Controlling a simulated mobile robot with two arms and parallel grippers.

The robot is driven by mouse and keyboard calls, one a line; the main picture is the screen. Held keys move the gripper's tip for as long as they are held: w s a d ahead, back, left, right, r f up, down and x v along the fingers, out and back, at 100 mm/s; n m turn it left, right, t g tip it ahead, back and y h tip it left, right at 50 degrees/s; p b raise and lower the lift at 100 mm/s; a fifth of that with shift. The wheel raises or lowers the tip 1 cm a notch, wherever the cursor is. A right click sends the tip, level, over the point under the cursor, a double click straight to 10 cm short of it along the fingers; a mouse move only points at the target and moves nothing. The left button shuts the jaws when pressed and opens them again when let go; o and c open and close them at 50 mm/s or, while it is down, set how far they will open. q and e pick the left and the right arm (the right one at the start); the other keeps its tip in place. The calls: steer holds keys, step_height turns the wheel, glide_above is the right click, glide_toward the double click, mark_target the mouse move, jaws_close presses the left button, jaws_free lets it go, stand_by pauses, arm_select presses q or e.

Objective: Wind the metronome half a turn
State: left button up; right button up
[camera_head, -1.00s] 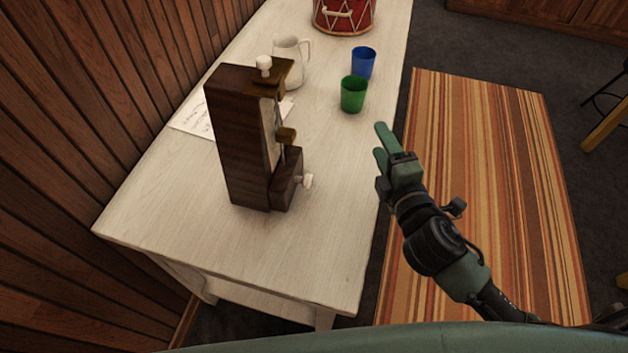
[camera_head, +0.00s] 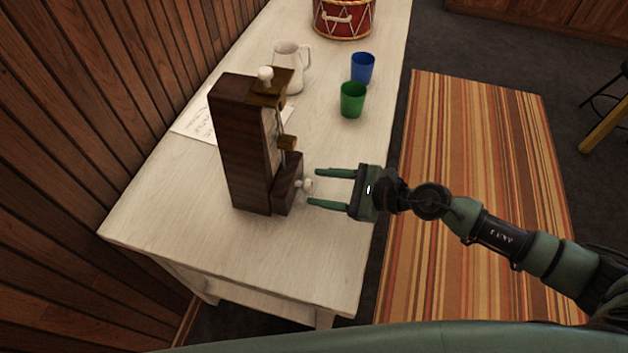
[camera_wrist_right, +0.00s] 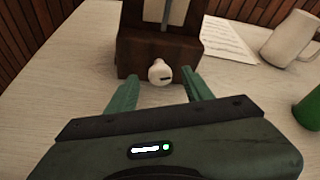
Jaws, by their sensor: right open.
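The dark wooden metronome (camera_head: 240,150) stands upright on the white table. Its white winding knob (camera_head: 306,184) sticks out from the right side of its lower box. A second white knob (camera_head: 265,74) is on its top. My right gripper (camera_head: 312,187) is open, with its two green fingers pointing left at the winding knob. The fingertips lie on either side of the knob, not closed on it. In the right wrist view the winding knob (camera_wrist_right: 160,72) shows between the fingers, just ahead of them, with a dark slot on its face. My left gripper is not in view.
On the white table (camera_head: 200,240) are a sheet of paper (camera_head: 195,122), a white pitcher (camera_head: 291,66), a green cup (camera_head: 352,100), a blue cup (camera_head: 362,68) and a red drum (camera_head: 343,18). A wooden wall borders the left. The table's front is clear.

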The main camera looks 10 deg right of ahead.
steer(key=shift+x, duration=1.2)
jaws_close()
steer(key=shift+m, duration=0.3)
steer(key=shift+w+d+m+g+b, duration=0.1)
steer(key=shift+w+m+g+b, duration=0.1)
steer(key=shift+m+g+b, duration=0.5)
steer(key=shift+w+m+g+y+b, duration=0.1)
steer(key=shift+m+g+y+b, duration=0.5)
steer(key=shift+m+g, duration=0.5)
steer(key=shift+m, duration=0.3)
